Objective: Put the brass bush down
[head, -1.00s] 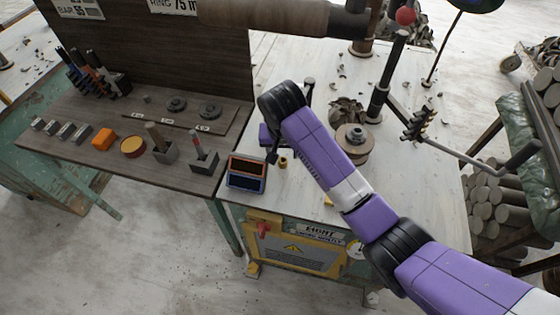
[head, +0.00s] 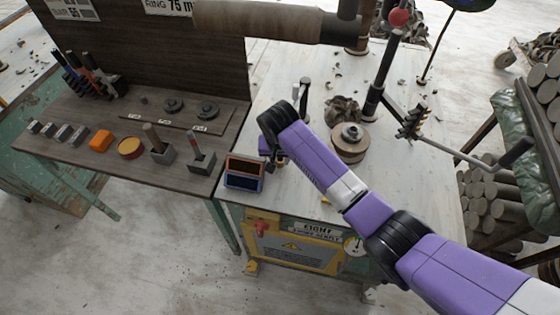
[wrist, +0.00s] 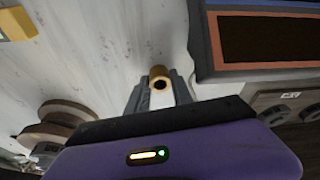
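The brass bush (wrist: 158,74) is a small brass-coloured ring with a dark hole. In the wrist view it sits between the tips of my gripper (wrist: 157,85). The fingers stand on either side of it, and they look apart with a narrow gap; contact is hard to judge. In the head view my gripper (head: 273,159) is low over the pale bench top (head: 310,190), just right of the dark-screened box (head: 244,172). There the bush is mostly hidden by the gripper.
The box (wrist: 262,38) stands close beside the gripper. A round wheel-like stack (head: 350,145) stands to the right, with a dark post (head: 381,80) behind it. A wooden side bench (head: 95,165) with blocks and tools lies left.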

